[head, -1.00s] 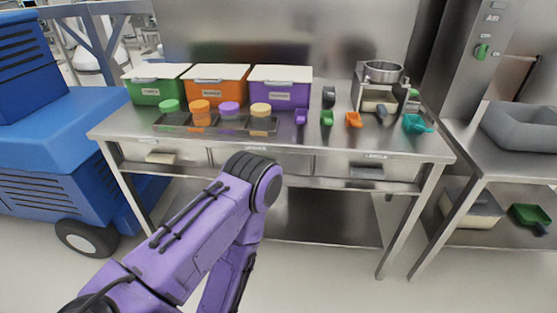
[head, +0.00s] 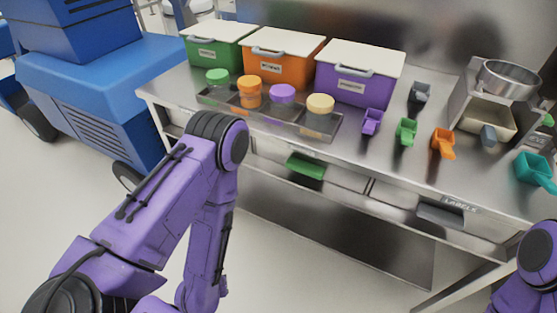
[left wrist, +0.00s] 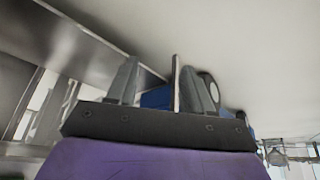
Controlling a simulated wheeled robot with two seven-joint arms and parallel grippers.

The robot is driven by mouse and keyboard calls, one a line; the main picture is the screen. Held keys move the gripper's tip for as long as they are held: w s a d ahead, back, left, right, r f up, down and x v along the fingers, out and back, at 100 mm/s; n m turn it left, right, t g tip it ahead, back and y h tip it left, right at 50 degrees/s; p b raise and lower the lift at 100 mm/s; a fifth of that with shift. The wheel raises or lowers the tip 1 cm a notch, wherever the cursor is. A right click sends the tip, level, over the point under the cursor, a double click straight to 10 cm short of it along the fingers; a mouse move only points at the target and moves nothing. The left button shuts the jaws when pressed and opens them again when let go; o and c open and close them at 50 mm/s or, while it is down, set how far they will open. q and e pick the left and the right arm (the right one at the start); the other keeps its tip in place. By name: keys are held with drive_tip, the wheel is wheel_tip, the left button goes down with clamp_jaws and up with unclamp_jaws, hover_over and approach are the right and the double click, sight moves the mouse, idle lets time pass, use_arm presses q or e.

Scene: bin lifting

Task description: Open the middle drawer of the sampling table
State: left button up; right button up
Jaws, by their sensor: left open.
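The sampling table (head: 390,155) is a steel bench with a row of drawers under its top. The middle drawer has a green handle (head: 306,166) on its front and looks shut. The right drawer has a grey handle (head: 440,214) and a "LABELS" tag. My left arm covers much of the left drawer in the head view. My left gripper (left wrist: 162,65) shows in the left wrist view, its two grey fingers apart with nothing clearly held. It is not visible in the head view. Only a purple link of my right arm shows at the right edge; its gripper is out of view.
Green, orange and purple lidded bins (head: 360,70) stand at the back of the table. A tray (head: 334,125) of lidded jars, several coloured scoops (head: 406,131) and a steel sieve (head: 508,80) are also on top. A blue machine (head: 100,85) stands on the left.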

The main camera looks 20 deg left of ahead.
use_arm(q)
drive_tip(key=w+d+n+t+h+b, duration=0.1)
drive_tip(key=w+d+n+t+b, duration=0.2)
drive_tip(key=w, duration=0.5)
drive_tip(key=n+t+h+b, duration=0.3)
drive_tip(key=n+t, duration=0.4)
drive_tip(key=t, duration=0.4)
approach(303, 172)
drive_tip(key=w, duration=0.5)
drive_tip(key=w+p, duration=0.1)
drive_tip(key=w, duration=0.3)
drive_tip(key=shift+w+d, duration=0.25)
drive_tip(key=shift+w, duration=0.15)
drive_tip(key=shift+f, duration=0.1)
clamp_jaws()
